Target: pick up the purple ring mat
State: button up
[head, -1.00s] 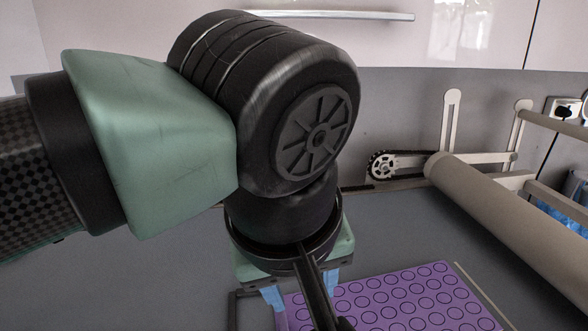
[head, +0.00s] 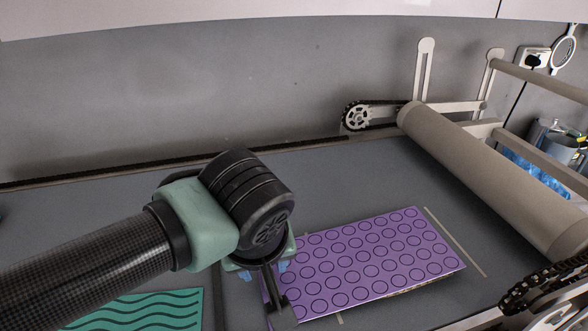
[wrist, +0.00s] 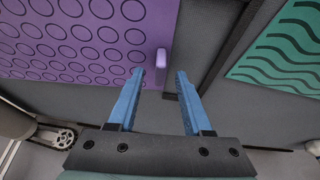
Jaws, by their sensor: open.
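The purple ring mat (head: 365,257) is a flat rectangle printed with dark circles, lying on the grey table right of my gripper. In the wrist view the mat (wrist: 80,40) fills the upper left, with a small purple tab (wrist: 161,58) at its edge. My gripper (wrist: 160,76) is open, its two blue fingers spread, and the tab appears between the fingertips. I cannot tell whether the fingers touch it. In the head view my arm hides most of the gripper (head: 262,272) and the mat's left edge.
A teal mat with wavy lines (head: 150,310) lies to the left; it also shows in the wrist view (wrist: 285,45). A beige roller (head: 490,175) with a chain drive (head: 357,116) stands at the right. The grey table (head: 110,220) is clear behind my arm.

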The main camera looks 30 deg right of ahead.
jog(key=shift+w+d+f, duration=0.1)
jog(key=shift+f, duration=0.25)
grip_shut()
